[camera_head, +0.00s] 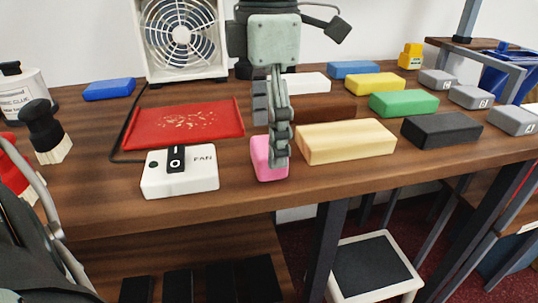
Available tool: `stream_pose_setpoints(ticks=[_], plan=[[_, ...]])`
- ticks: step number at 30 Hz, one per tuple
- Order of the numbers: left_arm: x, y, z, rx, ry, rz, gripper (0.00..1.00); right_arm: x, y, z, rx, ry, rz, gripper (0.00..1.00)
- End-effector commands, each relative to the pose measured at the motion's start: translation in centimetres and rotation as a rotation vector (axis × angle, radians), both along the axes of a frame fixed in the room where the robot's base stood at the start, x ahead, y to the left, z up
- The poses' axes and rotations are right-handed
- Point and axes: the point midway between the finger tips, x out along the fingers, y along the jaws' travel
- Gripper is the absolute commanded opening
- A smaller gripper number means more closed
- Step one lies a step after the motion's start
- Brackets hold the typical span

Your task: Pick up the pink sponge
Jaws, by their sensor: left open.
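The pink sponge (262,164) lies on the wooden counter near its front edge, just left of a cream block. My left gripper (278,152) points down over it, with the near finger in front of the sponge's right part. The jaws are open. The far fingertip is hidden, and I cannot tell whether either finger touches the sponge. My right gripper is not in view.
The cream block (345,141) stands close on the right. A white fan switch box (180,180) and a red tray (160,128) are on the left. Green (404,103), black (442,129) and yellow (375,84) blocks lie farther right. A white fan (182,38) stands behind.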

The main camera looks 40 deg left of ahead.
Motion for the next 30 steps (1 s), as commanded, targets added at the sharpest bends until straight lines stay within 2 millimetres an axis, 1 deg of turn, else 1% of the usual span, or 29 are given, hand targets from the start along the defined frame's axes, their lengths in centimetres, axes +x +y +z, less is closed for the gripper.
stream_pose_setpoints(ticks=[1, 4, 7, 13, 23, 24, 30], plan=[[-0.1, -0.1, -0.9, -0.001, 0.003, -0.001, 0.84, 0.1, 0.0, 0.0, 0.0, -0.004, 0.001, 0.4], [0.0, -0.1, -2.0, -0.002, 0.001, 0.0, 0.84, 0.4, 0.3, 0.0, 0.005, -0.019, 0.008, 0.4], [0.0, -0.1, -2.4, -0.002, 0.001, 0.001, 0.84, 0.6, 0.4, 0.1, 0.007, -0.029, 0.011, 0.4], [0.0, -0.1, -2.4, -0.003, 0.0, 0.001, 0.84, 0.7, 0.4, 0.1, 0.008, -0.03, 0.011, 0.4], [0.0, -0.1, -2.4, -0.003, 0.0, 0.001, 0.43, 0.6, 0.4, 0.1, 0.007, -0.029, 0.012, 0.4], [0.0, -0.1, -2.4, -0.003, 0.0, 0.001, 0.42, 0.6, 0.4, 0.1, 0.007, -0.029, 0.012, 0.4], [0.0, -0.1, -2.3, -0.003, -0.001, 0.001, 0.42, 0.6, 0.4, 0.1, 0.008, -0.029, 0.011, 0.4]])
